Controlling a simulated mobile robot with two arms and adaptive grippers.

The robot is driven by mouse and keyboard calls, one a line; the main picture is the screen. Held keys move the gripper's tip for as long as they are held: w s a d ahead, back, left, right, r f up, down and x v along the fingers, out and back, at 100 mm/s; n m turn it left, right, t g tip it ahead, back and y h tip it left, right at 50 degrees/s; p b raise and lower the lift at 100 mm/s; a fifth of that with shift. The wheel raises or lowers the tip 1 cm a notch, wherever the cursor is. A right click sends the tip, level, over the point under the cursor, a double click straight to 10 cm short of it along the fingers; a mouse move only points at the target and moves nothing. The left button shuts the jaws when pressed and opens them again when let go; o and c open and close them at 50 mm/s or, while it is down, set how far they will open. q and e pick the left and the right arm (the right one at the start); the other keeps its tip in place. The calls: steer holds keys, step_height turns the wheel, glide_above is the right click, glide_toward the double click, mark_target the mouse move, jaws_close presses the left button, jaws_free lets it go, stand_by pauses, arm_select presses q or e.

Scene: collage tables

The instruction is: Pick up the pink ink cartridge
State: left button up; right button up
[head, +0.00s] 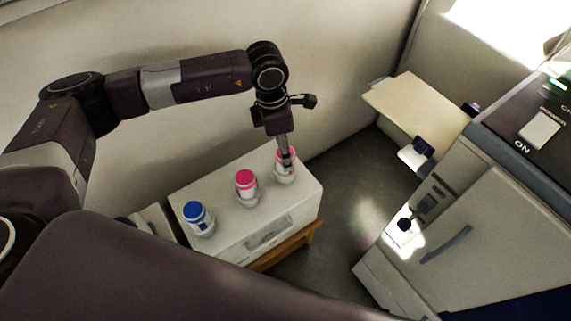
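Three white bottle-like cartridges stand in a row on a white box. The middle one (247,195) has a pink cap, and the right-hand one (278,175) also shows a pink or red cap. The left one (199,222) has a blue cap. My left gripper (287,165) points down at the right-hand cartridge. Its narrow fingers overlap that cartridge's cap and upper body. I cannot tell whether they grip it or are only in front of it. My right gripper is not in view.
The white box (240,244) has a front handle and stands on a wooden support (288,248) near the wall. A large grey machine (480,235) marked "ON" stands at right. A pale table (415,105) is at the back. Floor lies between box and machine.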

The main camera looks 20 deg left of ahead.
mark_target(287, 178)
arm_select(q)
steer(key=f, duration=0.3)
steer(key=shift+d, duration=0.2)
steer(key=c, duration=1.3)
steer(key=shift+w, duration=0.1)
steer(key=shift+c, duration=0.4)
steer(key=shift+r, duration=0.15)
